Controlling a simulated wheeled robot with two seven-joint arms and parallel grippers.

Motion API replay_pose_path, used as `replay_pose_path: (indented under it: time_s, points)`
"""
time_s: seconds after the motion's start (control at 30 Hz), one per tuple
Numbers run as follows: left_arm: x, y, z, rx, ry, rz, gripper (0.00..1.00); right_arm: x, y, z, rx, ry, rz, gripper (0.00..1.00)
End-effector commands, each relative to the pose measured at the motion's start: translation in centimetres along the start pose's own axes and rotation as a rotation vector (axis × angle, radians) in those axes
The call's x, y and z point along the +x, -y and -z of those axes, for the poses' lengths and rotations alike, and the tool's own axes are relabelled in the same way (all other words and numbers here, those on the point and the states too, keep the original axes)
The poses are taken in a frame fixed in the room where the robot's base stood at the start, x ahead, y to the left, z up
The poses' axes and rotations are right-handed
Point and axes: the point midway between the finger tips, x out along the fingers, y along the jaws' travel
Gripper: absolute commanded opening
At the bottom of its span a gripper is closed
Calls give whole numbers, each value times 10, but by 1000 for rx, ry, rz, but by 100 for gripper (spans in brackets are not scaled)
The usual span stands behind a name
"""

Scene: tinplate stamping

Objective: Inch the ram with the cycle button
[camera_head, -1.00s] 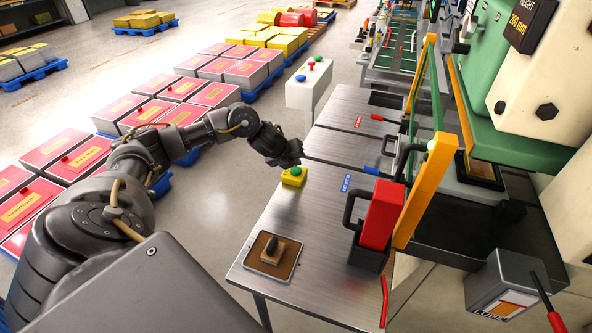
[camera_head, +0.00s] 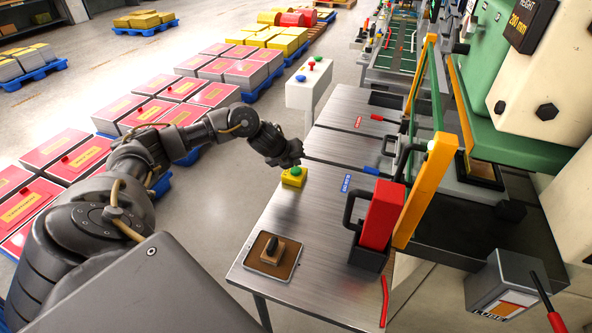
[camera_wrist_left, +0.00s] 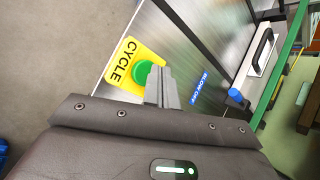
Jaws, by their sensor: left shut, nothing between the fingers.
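The cycle button is a green button (camera_head: 296,171) on a yellow box (camera_head: 291,180) at the left edge of the steel table. In the left wrist view the green button (camera_wrist_left: 146,73) sits on a yellow plate (camera_wrist_left: 128,66) marked CYCLE. My left gripper (camera_head: 301,160) is shut and empty, its fingertips at the button. In the left wrist view the closed fingers (camera_wrist_left: 160,86) cover the button's right side; I cannot tell whether they touch it. The green press (camera_head: 500,90) stands at the right. My right gripper is not in view.
The steel table (camera_head: 290,222) carries a brown tray (camera_head: 253,262) with a block, and a red tool in a dark holder (camera_head: 368,257). A yellow post (camera_head: 432,180) stands before the press. A blue BLOW OFF label (camera_wrist_left: 200,90) lies beyond the fingers.

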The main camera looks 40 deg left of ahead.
Motion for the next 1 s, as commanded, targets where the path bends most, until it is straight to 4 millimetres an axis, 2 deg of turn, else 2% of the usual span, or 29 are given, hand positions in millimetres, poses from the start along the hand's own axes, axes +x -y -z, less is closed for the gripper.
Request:
replay_pose_path:
  time_s: [1.0]
  points:
    - [7,-4,4,0,0,0,0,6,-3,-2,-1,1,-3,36]
